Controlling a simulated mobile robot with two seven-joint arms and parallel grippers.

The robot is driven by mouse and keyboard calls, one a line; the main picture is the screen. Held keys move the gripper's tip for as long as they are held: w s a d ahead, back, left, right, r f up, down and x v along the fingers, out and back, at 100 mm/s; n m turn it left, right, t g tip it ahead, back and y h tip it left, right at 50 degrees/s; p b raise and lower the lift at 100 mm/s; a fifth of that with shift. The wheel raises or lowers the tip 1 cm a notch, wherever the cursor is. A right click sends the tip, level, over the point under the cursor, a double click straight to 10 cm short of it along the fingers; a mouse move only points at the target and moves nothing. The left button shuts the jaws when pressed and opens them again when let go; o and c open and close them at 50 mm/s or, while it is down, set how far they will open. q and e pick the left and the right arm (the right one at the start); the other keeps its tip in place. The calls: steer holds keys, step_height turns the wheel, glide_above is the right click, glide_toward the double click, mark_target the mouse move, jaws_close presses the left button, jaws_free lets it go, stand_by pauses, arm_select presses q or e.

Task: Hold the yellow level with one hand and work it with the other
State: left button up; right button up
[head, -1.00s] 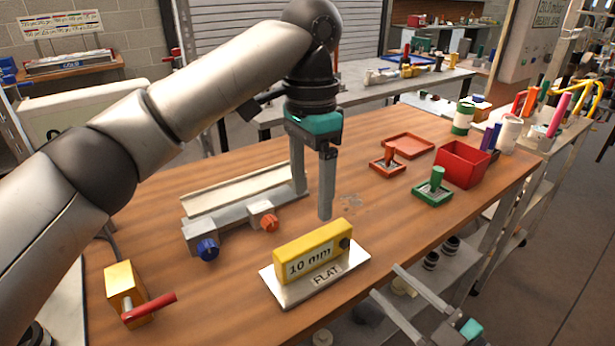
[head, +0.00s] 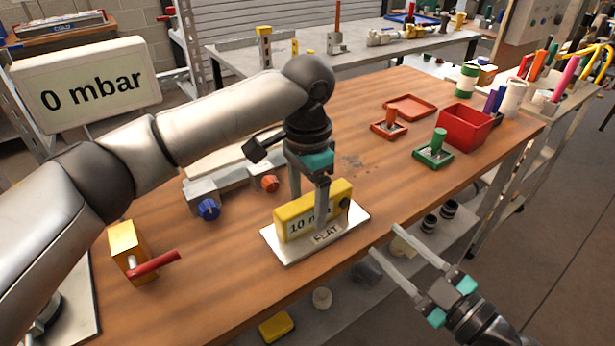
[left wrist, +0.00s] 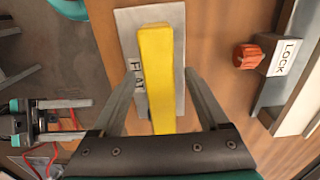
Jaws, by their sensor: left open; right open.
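The yellow level (head: 290,210), marked "10 m" with the rest hidden by a finger, stands on a pale plate (head: 285,255) labelled "FLAT". It has a dark knob on its right end. My left gripper (head: 309,192) is open with one finger in front of the level and one behind. The left wrist view shows the level (left wrist: 157,65) between the two fingers (left wrist: 160,76), with gaps on both sides. My right gripper (head: 385,240) is open and empty off the table's front edge, right of the plate. It also shows in the left wrist view (left wrist: 88,115).
A yellow block with a red lever (head: 153,265) stands at the front left. A grey fixture with blue (head: 208,209) and orange knobs lies behind the level. A "0 mbar" display (head: 90,88) is at the left. Red bin (head: 465,132) and stamps sit at the right.

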arm_select(q)
steer(key=shift+f, duration=0.95)
jaws_close()
arm_select(e)
jaws_close()
stand_by(1.7)
